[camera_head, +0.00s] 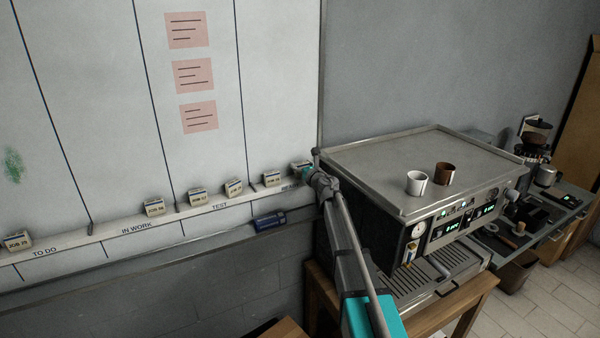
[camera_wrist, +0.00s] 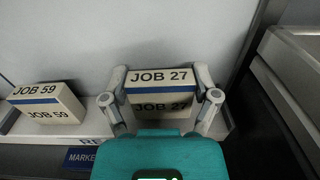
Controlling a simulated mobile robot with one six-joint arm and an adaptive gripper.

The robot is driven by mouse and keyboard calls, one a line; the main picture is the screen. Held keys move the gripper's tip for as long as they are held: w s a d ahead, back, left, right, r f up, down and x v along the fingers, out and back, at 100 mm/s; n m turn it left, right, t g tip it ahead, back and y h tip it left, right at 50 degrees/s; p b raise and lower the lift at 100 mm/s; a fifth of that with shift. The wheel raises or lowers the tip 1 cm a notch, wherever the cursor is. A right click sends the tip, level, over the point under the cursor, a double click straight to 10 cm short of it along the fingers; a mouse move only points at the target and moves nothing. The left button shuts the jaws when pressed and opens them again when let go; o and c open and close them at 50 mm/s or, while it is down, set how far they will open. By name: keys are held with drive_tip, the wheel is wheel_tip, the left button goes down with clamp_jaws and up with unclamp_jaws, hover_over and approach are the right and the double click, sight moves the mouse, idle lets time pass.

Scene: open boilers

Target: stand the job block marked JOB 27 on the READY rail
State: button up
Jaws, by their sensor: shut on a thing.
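The JOB 27 block (camera_wrist: 161,84) is cream with a dark blue band and is upright between the two fingers of my gripper (camera_wrist: 161,96) in the wrist view. My gripper is shut on it from both sides. In the head view the block (camera_head: 299,165) is at the right end of the rail (camera_head: 105,228), with my gripper (camera_head: 307,172) partly covering it. The READY label (camera_head: 290,187) is below it, partly hidden by my arm. I cannot tell whether the block's base touches the rail. The JOB 59 block (camera_wrist: 47,102) stands on the rail to its left, apart from it.
A blue marker box (camera_head: 269,220) is below the rail. An espresso machine (camera_head: 430,165) with two cups on top stands close on the right of my arm.

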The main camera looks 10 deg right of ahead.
drive_tip(key=shift+f, duration=0.35)
drive_tip(key=shift+f+b, duration=0.15)
drive_tip(key=shift+b, duration=0.15)
drive_tip(key=o, duration=0.9)
drive_tip(key=shift+r, duration=0.2)
drive_tip(key=v, duration=1.2)
